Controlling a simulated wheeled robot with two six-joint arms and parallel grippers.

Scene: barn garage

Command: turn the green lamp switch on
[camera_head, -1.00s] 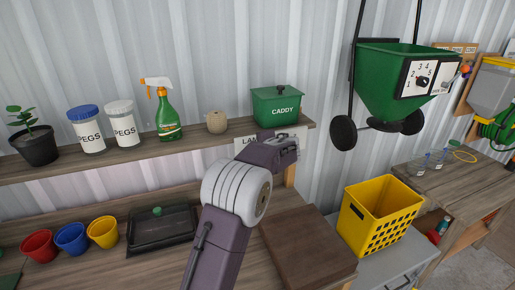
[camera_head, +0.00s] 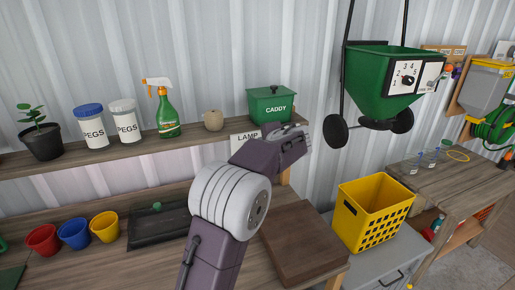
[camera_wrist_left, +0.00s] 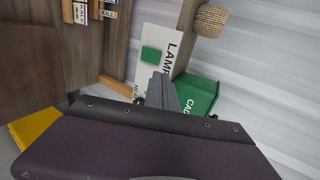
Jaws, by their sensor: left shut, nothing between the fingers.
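The green lamp switch (camera_wrist_left: 151,54) is a small green block on a white plate (camera_wrist_left: 147,40) marked LAMP, seen in the left wrist view. In the head view the top of the LAMP plate (camera_head: 244,137) shows at the shelf edge below the caddy; my arm hides the switch there. My left gripper (camera_wrist_left: 163,80) is shut and empty, its tips close below the switch in the wrist picture. Whether they touch the plate I cannot tell. In the head view the left gripper (camera_head: 300,134) is by the shelf's right end. My right gripper is not in view.
A green caddy (camera_head: 270,105) stands on the shelf (camera_head: 190,142) just above the plate, with a twine ball (camera_head: 213,120) beside it. A brown board (camera_head: 300,243) lies on the bench below. A yellow crate (camera_head: 370,213) and a hanging green spreader (camera_head: 385,75) are at right.

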